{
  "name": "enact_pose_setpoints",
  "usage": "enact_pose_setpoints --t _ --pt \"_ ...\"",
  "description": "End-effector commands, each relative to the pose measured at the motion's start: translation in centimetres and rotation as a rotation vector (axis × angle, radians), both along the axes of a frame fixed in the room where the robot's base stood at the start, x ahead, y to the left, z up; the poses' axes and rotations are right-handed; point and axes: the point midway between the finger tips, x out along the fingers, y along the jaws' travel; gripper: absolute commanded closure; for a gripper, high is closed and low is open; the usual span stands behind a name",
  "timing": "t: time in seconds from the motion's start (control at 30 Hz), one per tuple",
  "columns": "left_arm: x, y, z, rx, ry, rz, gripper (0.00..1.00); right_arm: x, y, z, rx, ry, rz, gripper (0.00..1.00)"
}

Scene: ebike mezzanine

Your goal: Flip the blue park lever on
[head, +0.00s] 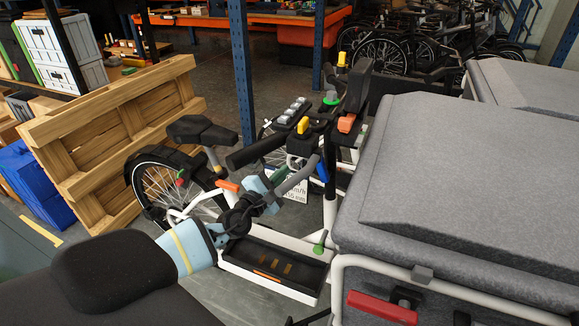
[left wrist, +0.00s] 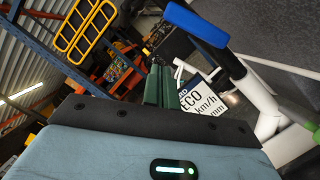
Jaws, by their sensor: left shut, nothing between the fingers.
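The blue park lever (head: 322,172) is a short blue handle by the white upright post of the cargo bike, below the handlebar. In the left wrist view the blue lever (left wrist: 196,22) shows large at upper right, slanting beside the white post. My left gripper (head: 283,179) reaches in from the lower left and is just left of the lever, apart from it. In the left wrist view its dark green fingers (left wrist: 157,88) are together and empty, left of and below the lever. My right gripper is in neither view.
A white sign with ECO and km/h text (left wrist: 203,97) is close behind the fingers. The handlebar (head: 258,151) lies above my gripper. A grey padded cargo box (head: 470,180) fills the right. A green-knobbed lever (head: 320,243) stands by the low tray (head: 262,284). A wooden pallet (head: 115,130) leans at left.

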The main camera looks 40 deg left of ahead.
Motion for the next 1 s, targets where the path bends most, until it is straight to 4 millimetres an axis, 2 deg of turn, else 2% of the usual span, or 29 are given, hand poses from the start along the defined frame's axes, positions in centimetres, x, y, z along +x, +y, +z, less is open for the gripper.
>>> enact_pose_setpoints --t 0.2,0.37,1.0 --pt "-3.1 0.0 -0.3 0.003 0.001 0.0 1.0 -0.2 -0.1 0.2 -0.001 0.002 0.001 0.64" --pt "-4.3 0.0 -0.4 0.002 0.001 0.001 1.0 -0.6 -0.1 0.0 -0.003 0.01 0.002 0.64" --pt "-4.7 0.0 -0.4 0.001 0.001 0.001 1.0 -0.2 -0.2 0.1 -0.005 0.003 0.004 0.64"
